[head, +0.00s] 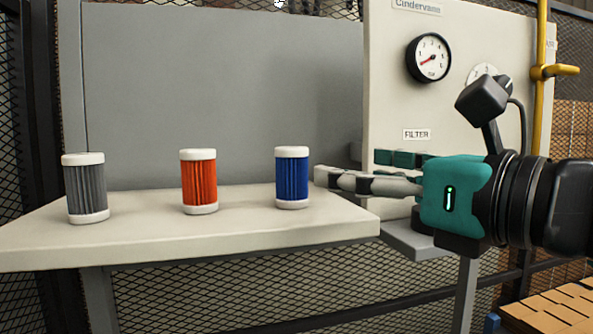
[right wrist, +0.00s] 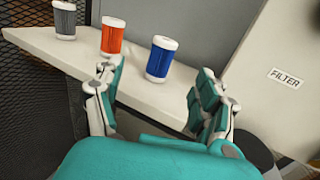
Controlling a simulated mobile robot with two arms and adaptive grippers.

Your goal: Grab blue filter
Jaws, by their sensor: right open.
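The blue filter (head: 292,178) is a pleated cylinder with white end caps. It stands upright on the right part of the shelf. It also shows in the right wrist view (right wrist: 160,60), ahead of my fingers and between their lines. My right gripper (head: 325,178) comes in from the right in the head view, its fingertips just right of the blue filter. In the right wrist view the fingers (right wrist: 157,85) are spread apart with nothing between them. I cannot tell whether a fingertip touches the filter. My left gripper is not in view.
An orange filter (head: 198,182) and a grey filter (head: 86,188) stand upright on the same pale shelf (head: 240,225), left of the blue one. A panel with a gauge (head: 428,58) and a FILTER label (head: 417,134) stands behind my right gripper. Bare shelf separates the filters.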

